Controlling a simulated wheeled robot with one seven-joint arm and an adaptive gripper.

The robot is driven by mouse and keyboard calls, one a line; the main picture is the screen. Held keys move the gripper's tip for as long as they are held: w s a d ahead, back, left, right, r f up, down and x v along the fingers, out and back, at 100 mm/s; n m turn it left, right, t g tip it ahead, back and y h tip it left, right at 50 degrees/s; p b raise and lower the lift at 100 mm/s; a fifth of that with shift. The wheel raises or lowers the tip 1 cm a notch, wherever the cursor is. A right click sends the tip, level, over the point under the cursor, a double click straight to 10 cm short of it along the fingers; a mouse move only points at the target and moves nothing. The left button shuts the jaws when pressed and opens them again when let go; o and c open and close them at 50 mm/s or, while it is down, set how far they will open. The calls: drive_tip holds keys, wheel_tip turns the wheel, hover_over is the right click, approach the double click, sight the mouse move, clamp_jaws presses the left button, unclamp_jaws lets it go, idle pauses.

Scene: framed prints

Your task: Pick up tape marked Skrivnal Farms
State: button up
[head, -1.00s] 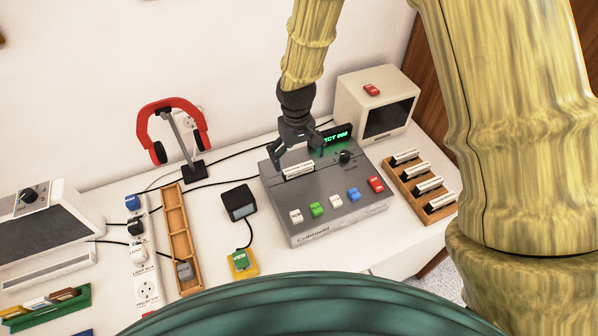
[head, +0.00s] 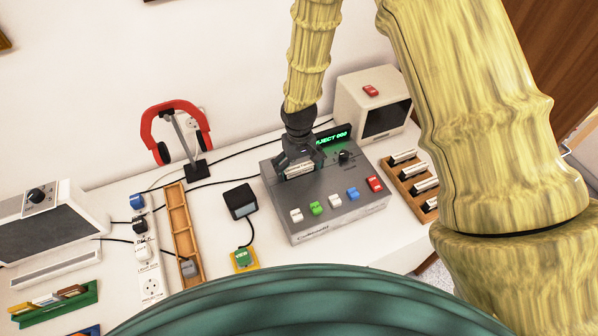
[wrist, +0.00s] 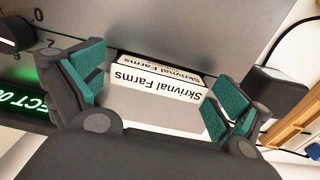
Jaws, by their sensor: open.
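The tape marked Skrivnal Farms (wrist: 155,88) is a white-labelled cartridge standing up from the grey deck (head: 335,212). In the wrist view its label reads upside down, and it lies between my two green-padded fingers. My gripper (wrist: 157,95) is open around the tape, with a small gap on the left; on the right the finger pad is close to it, and I cannot tell if they touch. In the head view my gripper (head: 299,168) is low over the deck's slot and hides most of the tape (head: 298,171).
The deck has several coloured buttons, a knob (head: 344,157) and a green-lit display (head: 333,137). A wooden rack of tapes (head: 412,182) stands right, a monitor (head: 372,106) behind. A black box (head: 240,201), wooden tray (head: 180,222) and red headphones (head: 176,125) are left.

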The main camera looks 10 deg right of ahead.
drive_tip(key=c, duration=0.9)
